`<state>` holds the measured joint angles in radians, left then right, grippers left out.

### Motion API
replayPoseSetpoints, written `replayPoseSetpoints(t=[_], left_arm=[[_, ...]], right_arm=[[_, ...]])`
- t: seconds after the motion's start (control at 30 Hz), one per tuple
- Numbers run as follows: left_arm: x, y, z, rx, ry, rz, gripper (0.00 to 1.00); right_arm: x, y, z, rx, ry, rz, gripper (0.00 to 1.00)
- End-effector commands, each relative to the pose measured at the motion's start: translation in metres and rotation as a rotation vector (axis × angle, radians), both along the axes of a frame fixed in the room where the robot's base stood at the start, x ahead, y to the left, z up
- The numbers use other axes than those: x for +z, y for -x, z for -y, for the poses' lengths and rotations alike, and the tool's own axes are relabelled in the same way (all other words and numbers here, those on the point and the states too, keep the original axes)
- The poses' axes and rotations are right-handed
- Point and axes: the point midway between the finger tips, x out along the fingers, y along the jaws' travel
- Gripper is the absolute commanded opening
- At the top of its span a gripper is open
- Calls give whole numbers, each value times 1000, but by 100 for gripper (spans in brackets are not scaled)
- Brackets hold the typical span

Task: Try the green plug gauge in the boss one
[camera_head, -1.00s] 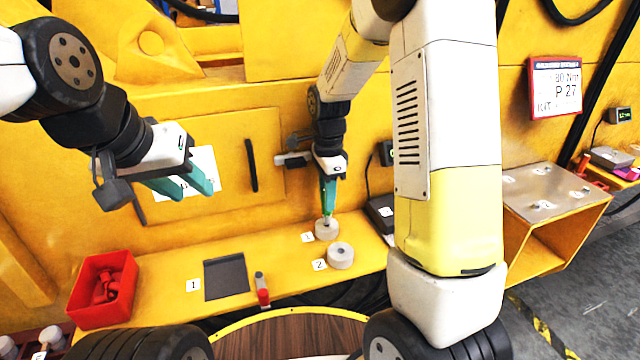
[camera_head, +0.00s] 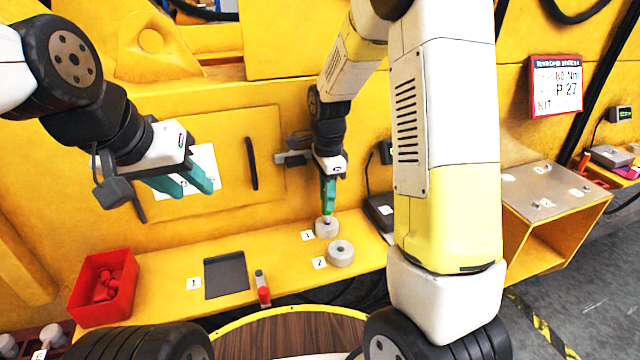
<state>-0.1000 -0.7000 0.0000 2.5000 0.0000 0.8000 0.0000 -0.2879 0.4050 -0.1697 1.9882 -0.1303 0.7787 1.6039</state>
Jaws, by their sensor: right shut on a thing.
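Boss one (camera_head: 326,230), a pale grey ring-shaped boss beside a label 1, stands on the yellow ledge. My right gripper (camera_head: 328,207) points straight down above it, its teal fingers shut on the green plug gauge. The gauge is mostly hidden by the fingers; its lower end is at the top of boss one. I cannot tell how deep it sits in the bore. Boss two (camera_head: 341,254), with an open hole, stands in front beside a label 2. My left gripper (camera_head: 196,188) is open and empty, well left of the bosses.
A dark pad (camera_head: 226,276) with a label 1 lies on the ledge (camera_head: 160,300). A red-and-grey gauge (camera_head: 263,289) stands near the front edge. A red bin (camera_head: 104,289) with red parts is at the left. A dark box (camera_head: 379,212) is right of boss one.

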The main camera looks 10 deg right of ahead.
Motion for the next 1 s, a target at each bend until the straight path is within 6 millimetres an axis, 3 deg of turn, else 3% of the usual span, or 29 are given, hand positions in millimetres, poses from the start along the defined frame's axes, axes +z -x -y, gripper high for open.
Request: replayPoseSetpoints(t=[1.0], left_arm=[[0, 0, 0, 0, 0, 0, 36]], right_arm=[[-12, 0, 0, 0, 0, 0, 0]])
